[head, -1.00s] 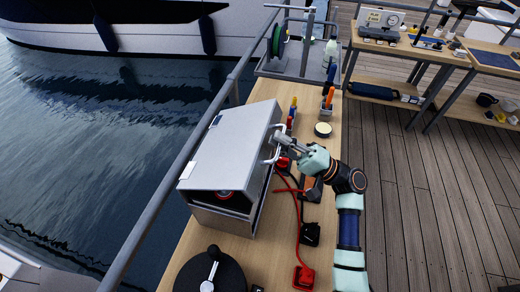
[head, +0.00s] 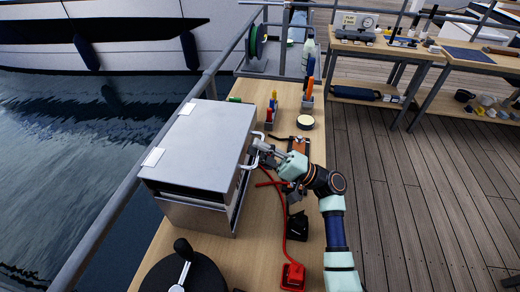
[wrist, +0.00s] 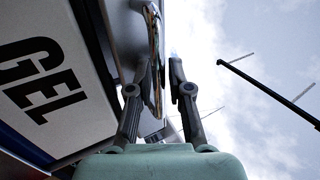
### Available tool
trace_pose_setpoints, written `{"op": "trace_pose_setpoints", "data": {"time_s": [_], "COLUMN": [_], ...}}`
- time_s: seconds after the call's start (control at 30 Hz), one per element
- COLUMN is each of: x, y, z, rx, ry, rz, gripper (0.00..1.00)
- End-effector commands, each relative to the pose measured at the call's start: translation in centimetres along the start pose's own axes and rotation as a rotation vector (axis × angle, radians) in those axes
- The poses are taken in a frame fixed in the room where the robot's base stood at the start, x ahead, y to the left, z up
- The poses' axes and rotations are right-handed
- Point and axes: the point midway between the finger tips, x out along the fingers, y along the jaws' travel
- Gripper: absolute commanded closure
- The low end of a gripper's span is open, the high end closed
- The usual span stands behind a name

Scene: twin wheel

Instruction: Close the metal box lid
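The metal box (head: 195,217) stands on the wooden bench, its silver lid (head: 200,140) tilted over it with a narrow dark gap at the near end. A handle (head: 246,158) sticks out from the lid's right side. My gripper (head: 260,148) is at this handle, on the right side of the box. In the wrist view, the two fingers (wrist: 161,62) are apart. The metal handle (wrist: 154,35) shows close to the left finger, with sky visible beside the right finger. I cannot tell whether a finger touches it. The box's inside is mostly hidden.
A black round object with a lever (head: 180,275) stands in front of the box. A railing (head: 150,165) runs along the left over water.

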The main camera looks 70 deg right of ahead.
Motion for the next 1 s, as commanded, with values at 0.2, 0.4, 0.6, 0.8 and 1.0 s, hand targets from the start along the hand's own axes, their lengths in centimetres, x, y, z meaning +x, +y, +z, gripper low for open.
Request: {"op": "trace_pose_setpoints", "data": {"time_s": [0.2,0.4,0.6,0.8,1.0], "x": [0.0,-1.6,-6.5,-10.6,-12.0], "y": [0.0,0.0,0.0,0.0,0.0], "z": [0.0,-0.1,-0.1,-0.1,0.0], "rx": [0.000,-0.001,0.000,0.000,0.000], "ry": [0.000,0.003,0.006,0.003,0.000], "rz": [0.000,0.001,0.000,0.000,0.000], "gripper": [0.77,0.77,0.77,0.77,0.77]}}
